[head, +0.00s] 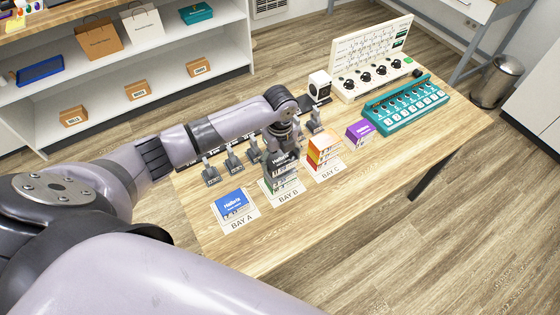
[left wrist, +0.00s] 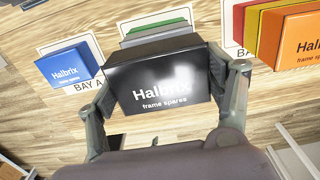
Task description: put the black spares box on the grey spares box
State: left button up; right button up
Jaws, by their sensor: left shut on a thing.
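The black spares box (left wrist: 165,88) is held between the two fingers of my left gripper (left wrist: 168,92), its "Halbrix frame spares" face toward the wrist camera. In the head view my left gripper (head: 282,152) and the black box (head: 279,161) are over the BAY B stack. The grey spares box (left wrist: 150,42) shows as a strip behind the black box, lying on a green box (left wrist: 152,30). The black box hides most of both. I cannot tell whether the black box touches the grey one. My right gripper is not in view.
A blue box (head: 233,203) lies at BAY A, left of the stack. A red, yellow and orange stack (head: 322,152) stands close right at BAY C. A purple box (head: 359,131) and a teal rack (head: 405,103) are further right. The table front (head: 330,205) is clear.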

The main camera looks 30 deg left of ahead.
pick_arm(q)
notch_tip(320, 180, down, 2)
jog(key=shift+f, duration=0.25)
jog(key=shift+f, duration=0.2)
jog(key=o, duration=1.2)
jog(key=shift+r, duration=0.1)
